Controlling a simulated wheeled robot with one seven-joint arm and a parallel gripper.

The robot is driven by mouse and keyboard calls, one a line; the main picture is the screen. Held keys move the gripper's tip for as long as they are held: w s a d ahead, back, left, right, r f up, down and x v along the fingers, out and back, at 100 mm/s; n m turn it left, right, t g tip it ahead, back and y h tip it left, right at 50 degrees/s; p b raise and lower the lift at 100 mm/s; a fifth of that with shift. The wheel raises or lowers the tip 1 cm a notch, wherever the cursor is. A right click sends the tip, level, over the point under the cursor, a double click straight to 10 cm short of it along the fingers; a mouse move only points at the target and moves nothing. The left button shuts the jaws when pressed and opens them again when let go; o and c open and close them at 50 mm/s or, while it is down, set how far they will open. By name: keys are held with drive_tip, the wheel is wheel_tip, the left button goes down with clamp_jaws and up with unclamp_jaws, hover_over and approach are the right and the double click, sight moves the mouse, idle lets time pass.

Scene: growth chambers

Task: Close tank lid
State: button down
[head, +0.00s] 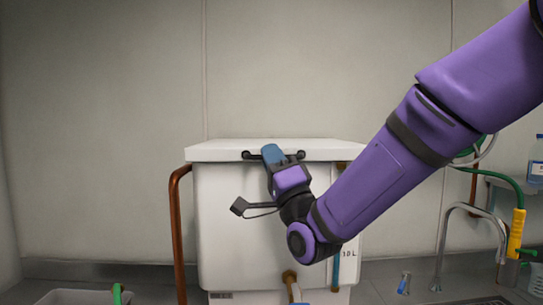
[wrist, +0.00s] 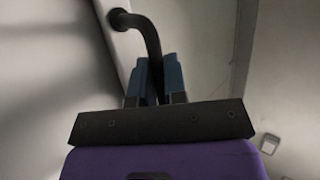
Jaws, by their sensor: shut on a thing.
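The white tank (head: 232,225) stands in the middle of the head view. Its white lid (head: 225,149) lies flat across the top, and I see no gap along its front. A dark bar handle (head: 250,155) runs along the lid's front edge, with a round mount at each end. My gripper (head: 272,155) is at this handle, its blue fingers shut on it. In the wrist view the dark handle (wrist: 148,42) curves down from the white lid (wrist: 112,30) between the two blue fingers (wrist: 158,80). My arm hides part of the tank's right side.
A copper pipe (head: 178,235) runs down the tank's left side. A metal faucet (head: 446,240) and a green hose with a yellow handle (head: 516,233) are at the right. A bottle (head: 536,165) stands on a shelf at the far right. A pale tray (head: 75,297) is at lower left.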

drive_tip(key=shift+f, duration=0.3)
drive_tip(key=c, duration=1.3)
unclamp_jaws()
drive_tip(key=shift+w, duration=0.1)
drive_tip(key=shift+o, duration=0.6)
drive_tip(key=shift+r, duration=0.1)
drive_tip(key=v, duration=1.1)
drive_tip(key=shift+r, duration=0.15)
